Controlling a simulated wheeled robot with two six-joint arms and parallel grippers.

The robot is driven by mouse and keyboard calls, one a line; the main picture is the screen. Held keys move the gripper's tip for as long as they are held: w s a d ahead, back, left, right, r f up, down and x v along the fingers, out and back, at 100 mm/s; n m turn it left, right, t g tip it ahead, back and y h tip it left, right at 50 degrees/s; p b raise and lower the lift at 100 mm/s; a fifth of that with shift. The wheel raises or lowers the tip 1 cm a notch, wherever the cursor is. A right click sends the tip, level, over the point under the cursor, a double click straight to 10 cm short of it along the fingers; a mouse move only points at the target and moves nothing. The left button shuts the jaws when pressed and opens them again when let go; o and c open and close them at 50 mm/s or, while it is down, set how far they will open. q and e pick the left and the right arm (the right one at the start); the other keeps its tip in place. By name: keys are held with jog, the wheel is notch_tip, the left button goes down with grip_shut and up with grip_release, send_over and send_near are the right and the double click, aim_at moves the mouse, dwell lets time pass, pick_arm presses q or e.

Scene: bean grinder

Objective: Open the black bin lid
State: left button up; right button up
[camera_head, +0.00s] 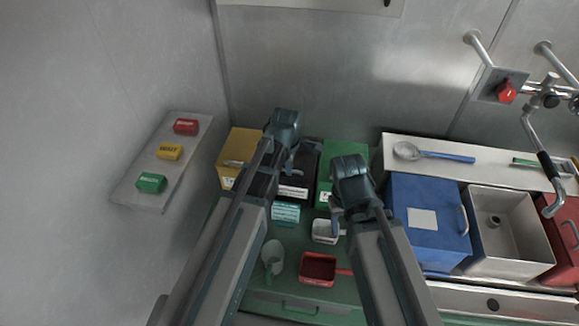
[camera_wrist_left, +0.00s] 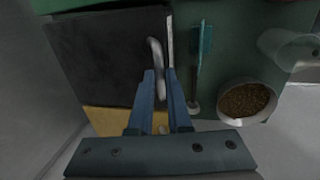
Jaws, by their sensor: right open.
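The black bin (camera_head: 301,163) stands between the yellow and green bins at the back of the counter, with a white label on its front. My left gripper (camera_head: 283,160) is over it and hides part of it. In the left wrist view the black lid (camera_wrist_left: 108,58) lies flat, with a grey curved handle (camera_wrist_left: 154,52) near its front edge. My left gripper's blue fingers (camera_wrist_left: 160,82) are on either side of the handle's near end; whether they touch it is unclear. My right gripper (camera_head: 342,212) is open and empty, in front of the green bin.
The yellow bin (camera_head: 237,150) and green bin (camera_head: 343,155) flank the black bin closely. A white cup (camera_head: 325,232), a red container (camera_head: 318,268) and a mug (camera_head: 272,256) stand in front. A blue bin (camera_head: 420,220) is at right. The wall is at left.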

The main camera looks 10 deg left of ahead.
pick_arm(q)
grip_shut()
dwell(1.0)
